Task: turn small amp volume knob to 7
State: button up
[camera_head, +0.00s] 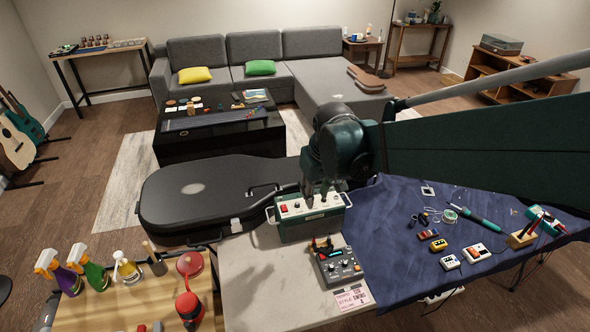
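The small amp (312,229) is a dark green box with a pale top panel and a metal handle at each end. It stands on the grey bench top, near the middle of the head view. A red switch (284,207) is at the panel's left, and small dark knobs are in a row to its right. My gripper (319,197) points down from above, with its fingers at the right half of the panel. The fingers cover part of the knob row. Whether they touch a knob or are closed on one cannot be seen. The knob markings are too small to read.
A dark pedal unit (340,264) and a pink printed card (353,298) lie in front of the amp. A black guitar case (190,189) is behind to the left. A blue cloth (405,205) with small pedals and tools is at right. Spray bottles (90,268) stand at left.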

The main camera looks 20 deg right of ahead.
jog(key=shift+w+d+f+n+g+p, duration=0.25)
jog(key=shift+w+d+f+g+p, duration=0.3)
jog(key=shift+w+f+p, duration=1)
jog(key=shift+w+d+f+n+g+p, duration=0.2)
jog(key=shift+w+d+f+g+p, duration=0.4)
jog(key=shift+w+p, duration=1.7)
jog(key=shift+w+d+f+n+g+p, duration=0.25)
jog(key=shift+w+d+f+g+p, duration=0.25)
jog(key=shift+w+f+p, duration=1.3)
jog(key=shift+w+a+r, duration=0.1)
jog(key=shift+w+r, duration=0.35)
jog(key=shift+r, duration=0.2)
jog(key=shift+f, duration=0.2)
jog(key=shift+f, duration=3.7)
jog(key=shift+c, duration=0.2)
grip_shut()
